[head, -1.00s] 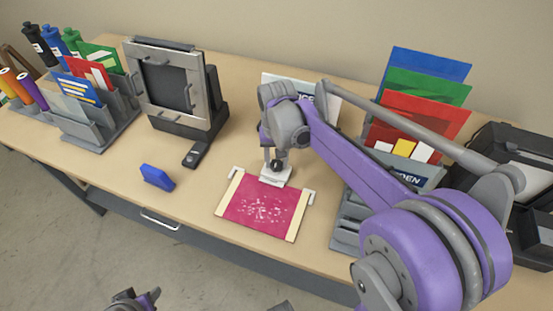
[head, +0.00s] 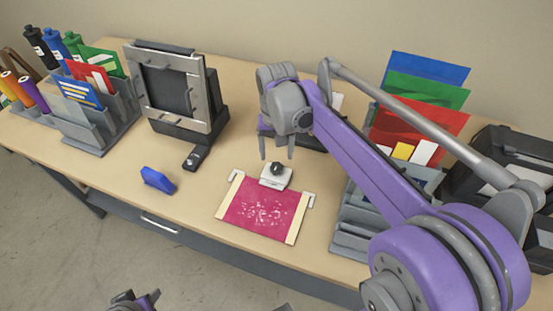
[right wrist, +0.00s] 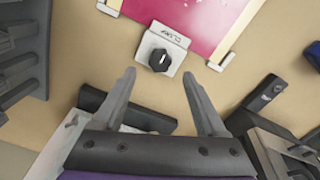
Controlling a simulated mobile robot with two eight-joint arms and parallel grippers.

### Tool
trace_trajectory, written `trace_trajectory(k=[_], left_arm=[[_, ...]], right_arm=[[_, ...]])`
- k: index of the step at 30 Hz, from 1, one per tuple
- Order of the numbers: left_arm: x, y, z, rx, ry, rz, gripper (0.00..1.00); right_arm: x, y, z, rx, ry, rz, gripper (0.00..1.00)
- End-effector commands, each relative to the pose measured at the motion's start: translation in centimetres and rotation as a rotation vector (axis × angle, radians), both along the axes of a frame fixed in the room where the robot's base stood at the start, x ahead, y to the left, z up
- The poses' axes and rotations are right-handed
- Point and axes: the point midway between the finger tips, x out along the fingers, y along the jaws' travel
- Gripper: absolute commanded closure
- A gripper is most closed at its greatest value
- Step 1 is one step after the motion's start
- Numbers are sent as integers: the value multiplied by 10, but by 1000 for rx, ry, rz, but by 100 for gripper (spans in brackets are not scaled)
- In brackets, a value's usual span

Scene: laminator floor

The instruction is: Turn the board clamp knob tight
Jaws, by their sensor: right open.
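The board clamp knob (head: 277,168) is a small black knob on a white clamp block (head: 270,182) at the back edge of a dark pink board (head: 262,210). In the right wrist view the knob (right wrist: 160,60) shows a pale pointer mark, and the block (right wrist: 150,43) carries dark lettering. My right gripper (head: 277,156) is open and empty, above and behind the knob, apart from it. In the right wrist view its two fingers (right wrist: 161,80) stand wide apart with the knob beyond their tips. My left gripper (head: 135,300) shows partly at the bottom edge; its jaws are unclear.
A framed press (head: 172,90) stands at the back left, with a blue block (head: 158,180) in front of it. A grey rack (head: 352,225) with coloured folders stands right of the board. A sorter (head: 100,130) with cards is at far left. Bare table lies left of the board.

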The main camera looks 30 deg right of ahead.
Motion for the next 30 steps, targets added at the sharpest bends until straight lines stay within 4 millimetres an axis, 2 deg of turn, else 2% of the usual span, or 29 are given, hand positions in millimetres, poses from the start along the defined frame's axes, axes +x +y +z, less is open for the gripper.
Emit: trace_trajectory(k=[3, 10, 27, 30], left_arm=[[1, 0, 3, 0, -1, 0, 50], [1, 0, 5, 0, -2, 0, 50], [1, 0, 5, 0, -2, 0, 50], [1, 0, 6, 0, -3, 0, 50]], right_arm=[[0, 0, 25, 0, 0, 0, 26], [0, 0, 52, 0, 0, 0, 26], [0, 0, 56, 0, 0, 0, 26], [-5, 3, 55, -2, -12, 14, 26]])
